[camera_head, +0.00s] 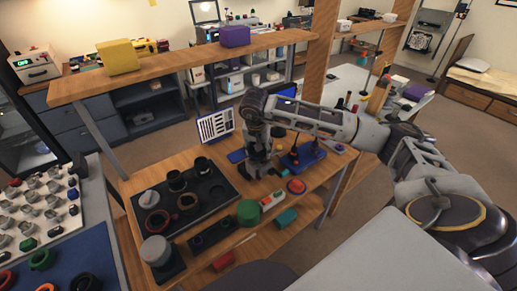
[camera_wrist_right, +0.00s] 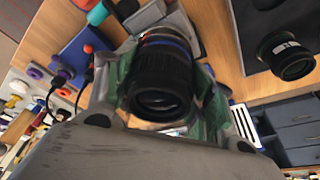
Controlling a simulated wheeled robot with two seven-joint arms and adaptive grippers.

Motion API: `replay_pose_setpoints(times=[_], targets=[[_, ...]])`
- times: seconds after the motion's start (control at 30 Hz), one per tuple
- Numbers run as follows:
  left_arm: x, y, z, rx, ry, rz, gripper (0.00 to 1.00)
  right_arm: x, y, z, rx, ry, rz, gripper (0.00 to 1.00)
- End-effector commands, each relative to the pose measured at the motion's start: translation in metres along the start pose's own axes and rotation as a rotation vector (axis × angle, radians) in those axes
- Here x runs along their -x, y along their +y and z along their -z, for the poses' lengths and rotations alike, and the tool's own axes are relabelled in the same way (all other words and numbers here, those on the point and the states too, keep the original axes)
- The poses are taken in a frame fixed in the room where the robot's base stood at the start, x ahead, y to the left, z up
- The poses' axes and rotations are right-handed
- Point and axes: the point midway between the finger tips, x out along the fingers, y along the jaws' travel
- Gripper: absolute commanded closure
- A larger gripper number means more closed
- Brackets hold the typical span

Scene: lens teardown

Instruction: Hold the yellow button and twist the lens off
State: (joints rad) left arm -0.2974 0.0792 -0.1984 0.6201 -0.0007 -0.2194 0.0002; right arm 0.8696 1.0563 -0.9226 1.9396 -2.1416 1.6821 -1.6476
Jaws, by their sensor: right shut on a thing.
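My right gripper (camera_head: 258,162) reaches down over the wooden bench from the right in the head view. In the right wrist view its green-padded fingers (camera_wrist_right: 165,72) stand on both sides of a black lens (camera_wrist_right: 160,85) with a blue ring, and are shut on it. The lens's round front faces the wrist camera. What the lens is joined to is mostly hidden behind it. I cannot make out a yellow button in either view. My left gripper is not in view.
A dark tray (camera_head: 213,193) with several lens parts lies left of the gripper; a black lens (camera_wrist_right: 288,57) stands on it. A blue stand (camera_head: 301,159), a red button (camera_head: 296,186) and a green cylinder (camera_head: 248,212) are close by. A wooden shelf (camera_head: 190,55) runs above the bench.

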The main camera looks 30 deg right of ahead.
Motion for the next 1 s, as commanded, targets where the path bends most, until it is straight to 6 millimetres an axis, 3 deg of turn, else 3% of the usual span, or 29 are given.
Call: replay_pose_setpoints(times=[0.23, 0.7, 1.0], targets=[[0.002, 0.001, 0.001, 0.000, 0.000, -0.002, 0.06, 0.004, 0.000, 0.002, -0.001, 0.001, 0.001, 0.77], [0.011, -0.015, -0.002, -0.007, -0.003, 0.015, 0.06, 0.021, 0.000, 0.006, -0.001, 0.001, 0.001, 0.77], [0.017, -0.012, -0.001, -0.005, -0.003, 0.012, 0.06, 0.031, 0.000, 0.009, -0.001, 0.001, 0.000, 0.77]])
